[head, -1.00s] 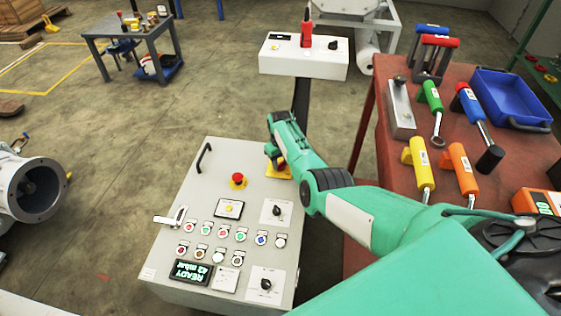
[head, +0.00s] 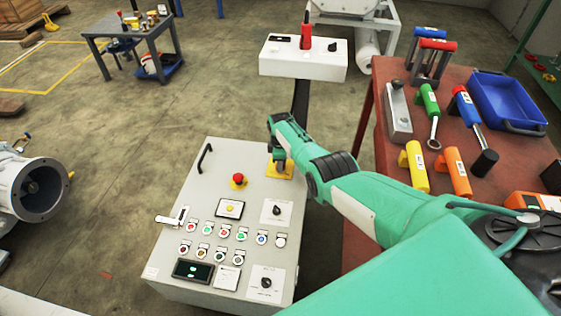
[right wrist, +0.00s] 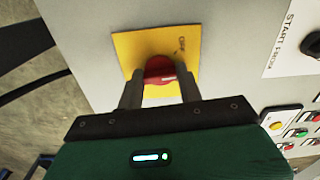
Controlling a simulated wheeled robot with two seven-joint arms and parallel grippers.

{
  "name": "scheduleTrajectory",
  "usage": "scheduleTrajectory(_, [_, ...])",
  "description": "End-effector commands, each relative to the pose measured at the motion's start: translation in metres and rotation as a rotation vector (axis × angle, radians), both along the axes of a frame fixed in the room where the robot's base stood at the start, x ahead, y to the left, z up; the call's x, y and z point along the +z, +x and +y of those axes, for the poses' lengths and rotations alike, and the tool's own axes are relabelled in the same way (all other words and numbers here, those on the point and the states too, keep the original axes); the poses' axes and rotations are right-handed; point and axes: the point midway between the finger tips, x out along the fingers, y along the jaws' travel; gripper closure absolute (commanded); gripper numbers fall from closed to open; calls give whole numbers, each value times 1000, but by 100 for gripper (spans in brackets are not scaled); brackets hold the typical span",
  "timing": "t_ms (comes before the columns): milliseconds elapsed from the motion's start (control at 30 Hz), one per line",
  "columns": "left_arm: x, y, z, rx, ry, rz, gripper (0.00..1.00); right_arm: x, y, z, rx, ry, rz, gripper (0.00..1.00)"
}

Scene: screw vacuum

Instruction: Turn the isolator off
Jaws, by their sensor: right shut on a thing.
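The isolator is a red rotary knob (right wrist: 159,70) on a yellow plate (right wrist: 127,46), fixed to the grey control cabinet (head: 222,159). In the head view the plate (head: 287,172) shows at the cabinet's upper right, and my gripper hides the knob. My right gripper (head: 278,162) is over the plate. In the right wrist view its two fingers (right wrist: 160,88) are shut on the knob, one on each side. The cabinet display (head: 193,271) is dark with a small green mark. My left gripper is not in view.
A red emergency button (head: 239,178) is left of the isolator, with a selector switch (head: 277,210) below it. A white box on a post (head: 303,62) stands behind. A red-brown table (head: 455,150) with tools is at the right.

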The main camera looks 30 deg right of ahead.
Motion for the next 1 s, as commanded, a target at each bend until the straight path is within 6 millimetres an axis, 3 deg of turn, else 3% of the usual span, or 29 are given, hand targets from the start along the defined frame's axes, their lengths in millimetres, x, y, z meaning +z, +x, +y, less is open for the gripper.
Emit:
scheduleTrajectory(500, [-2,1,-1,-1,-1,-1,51,1,1,0,467,0,-4,86])
scheduleTrajectory(1000, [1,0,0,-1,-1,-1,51,1,1,1,701,1,-3,86])
